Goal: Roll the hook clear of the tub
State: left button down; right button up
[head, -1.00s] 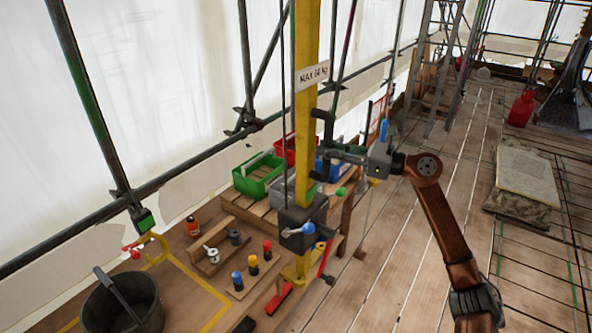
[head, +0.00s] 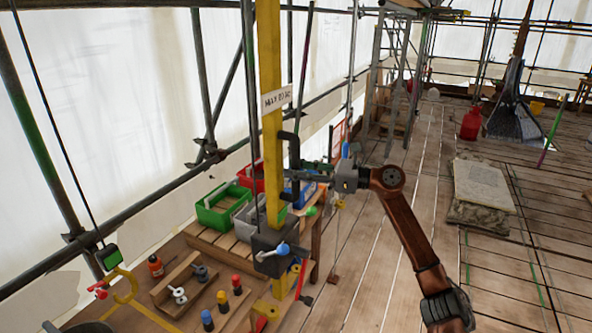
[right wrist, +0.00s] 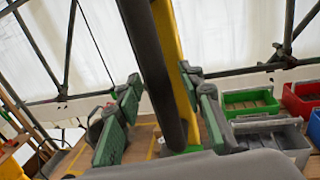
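The yellow hook (head: 124,287) hangs at the lower left of the head view, below a small dark box with a green face (head: 108,257) on a cable. The dark tub (head: 84,327) shows only as a sliver of rim at the bottom edge; most is cut off. In the picture the hook is just above and right of it; whether they touch I cannot tell. My right gripper (head: 292,162) is beside the yellow mast. In the right wrist view its green-padded fingers (right wrist: 163,125) are spread, with a dark bar (right wrist: 152,75) between them in the picture. My left gripper is out of view.
The yellow mast (head: 270,150) has a grey box (head: 268,252) with a blue-knobbed lever. Green (head: 222,207) and other bins stand on a wooden bench behind it. A stone slab (head: 482,190) lies at the right. Plank floor between is clear.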

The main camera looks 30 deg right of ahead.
jog(key=v, duration=1.2)
dwell(0.4)
